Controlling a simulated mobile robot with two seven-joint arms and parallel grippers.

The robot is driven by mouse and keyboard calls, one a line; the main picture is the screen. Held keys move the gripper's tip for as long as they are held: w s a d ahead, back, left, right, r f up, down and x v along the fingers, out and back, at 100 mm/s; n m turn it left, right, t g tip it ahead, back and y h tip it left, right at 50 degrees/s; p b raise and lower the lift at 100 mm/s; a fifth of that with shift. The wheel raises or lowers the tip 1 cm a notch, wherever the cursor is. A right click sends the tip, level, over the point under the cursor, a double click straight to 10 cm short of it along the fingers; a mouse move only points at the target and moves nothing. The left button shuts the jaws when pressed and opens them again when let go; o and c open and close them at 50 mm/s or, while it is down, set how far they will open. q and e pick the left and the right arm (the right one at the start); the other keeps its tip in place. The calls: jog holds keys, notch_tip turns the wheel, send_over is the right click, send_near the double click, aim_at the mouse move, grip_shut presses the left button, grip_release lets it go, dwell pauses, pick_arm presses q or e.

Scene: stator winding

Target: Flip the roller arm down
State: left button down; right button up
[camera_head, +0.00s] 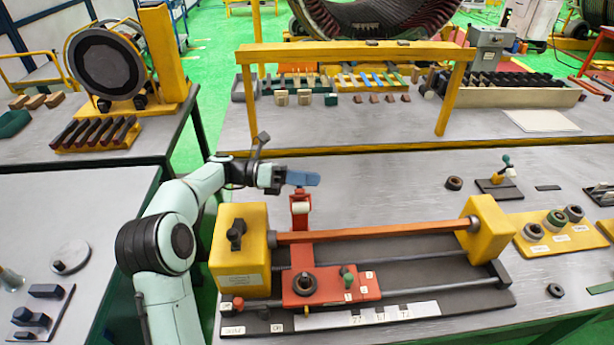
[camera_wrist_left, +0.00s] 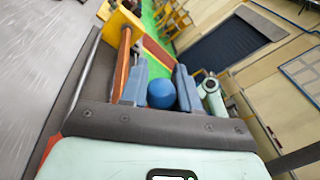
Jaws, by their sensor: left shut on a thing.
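The red roller arm (camera_head: 301,218) stands upright on the red carriage (camera_head: 330,287) of the winding machine, with a pale roller (camera_head: 300,207) near its top. My left gripper (camera_head: 303,179) is at the top of the arm, above the roller, its blue fingers pointing right. In the left wrist view, a blue ball knob (camera_wrist_left: 161,93) sits between the two fingers, and the gripper is shut on it. In the head view the fingers hide the knob. My right gripper is not in view.
A long orange bar (camera_head: 375,232) runs between a yellow block (camera_head: 240,248) at left and a yellow block (camera_head: 485,228) at right, behind the carriage. A yellow frame (camera_head: 355,53) stands on the back table.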

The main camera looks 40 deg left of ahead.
pick_arm(q)
jog(key=s+d+f+m+y+b, duration=0.1)
jog(key=m, duration=0.2)
jog(key=s+d+f+m+b, duration=0.1)
jog(key=m+b, duration=0.1)
jog(key=m, duration=0.1)
jog(key=s+d+f+m+y+b, duration=0.1)
jog(key=s+f+m+b, duration=0.1)
jog(key=shift+d+f+m+t+y, duration=0.1)
jog(key=shift+d+m+t+y, duration=0.05)
jog(key=shift+m+t+y, duration=0.2)
jog(key=shift+s+d+f, duration=0.1)
jog(key=shift+s+f, duration=0.1)
jog(key=shift+f, duration=0.3)
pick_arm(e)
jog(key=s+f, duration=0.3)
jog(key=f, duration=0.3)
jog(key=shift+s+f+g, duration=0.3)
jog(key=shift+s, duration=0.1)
pick_arm(q)
jog(key=shift+f, duration=0.15)
jog(key=c, duration=0.9)
grip_release()
